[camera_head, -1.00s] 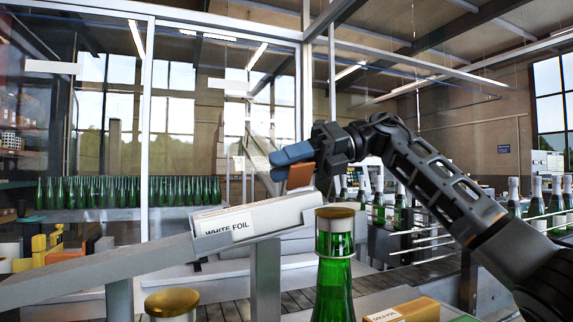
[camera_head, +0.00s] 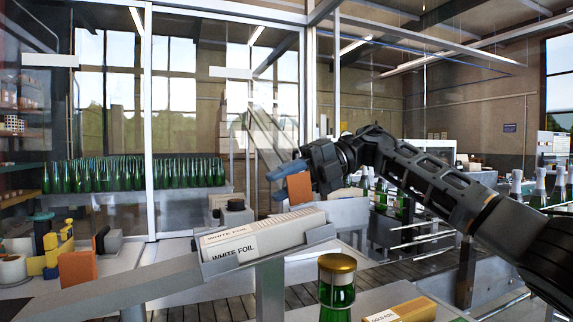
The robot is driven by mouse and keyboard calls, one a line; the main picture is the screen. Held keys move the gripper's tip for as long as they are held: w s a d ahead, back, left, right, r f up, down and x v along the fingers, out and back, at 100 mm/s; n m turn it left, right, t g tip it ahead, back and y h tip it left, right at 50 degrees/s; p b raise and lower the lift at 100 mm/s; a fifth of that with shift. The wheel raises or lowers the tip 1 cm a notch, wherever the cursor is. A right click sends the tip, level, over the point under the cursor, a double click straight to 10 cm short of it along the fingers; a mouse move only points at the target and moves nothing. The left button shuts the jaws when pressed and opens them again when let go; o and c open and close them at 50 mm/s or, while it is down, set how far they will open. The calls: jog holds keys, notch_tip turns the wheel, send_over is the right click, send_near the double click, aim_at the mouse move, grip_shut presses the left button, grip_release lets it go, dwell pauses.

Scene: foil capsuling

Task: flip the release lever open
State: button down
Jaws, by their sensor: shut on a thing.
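My gripper (camera_head: 284,174), with blue fingers, is shut on a flat orange-brown piece (camera_head: 299,186). It is raised in mid-air above the white foil box, at the middle of the view. I cannot pick out the release lever for certain. A yellow and black device (camera_head: 52,256) stands on the bench at the left, with an upright orange plate (camera_head: 77,269) and a dark angled part (camera_head: 101,240) beside it. My gripper is well apart from that device in the picture.
A box marked white foil (camera_head: 262,233) lies in a sloping grey tray (camera_head: 140,285). A gold-topped green bottle (camera_head: 337,284) stands in front, beside a gold foil box (camera_head: 400,311). Many green bottles (camera_head: 130,175) stand behind glass. A dark knob (camera_head: 235,205) is behind the tray.

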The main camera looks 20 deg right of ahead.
jog(key=shift+w+d+f+m+g+p, duration=0.1)
jog(key=shift+w+f+m+g+p, duration=0.15)
jog(key=shift+m+p, duration=0.55)
jog(key=shift+w+m+g+p, duration=0.15)
jog(key=shift+w+m+p, duration=0.2)
jog(key=shift+m+p, duration=0.45)
jog(key=c, duration=0.9)
grip_release()
jog(key=shift+f, duration=0.15)
jog(key=shift+o, duration=0.2)
jog(key=shift+d, duration=0.1)
jog(key=b+v, duration=0.2)
jog(key=v, duration=0.5)
jog(key=shift+d, duration=0.3)
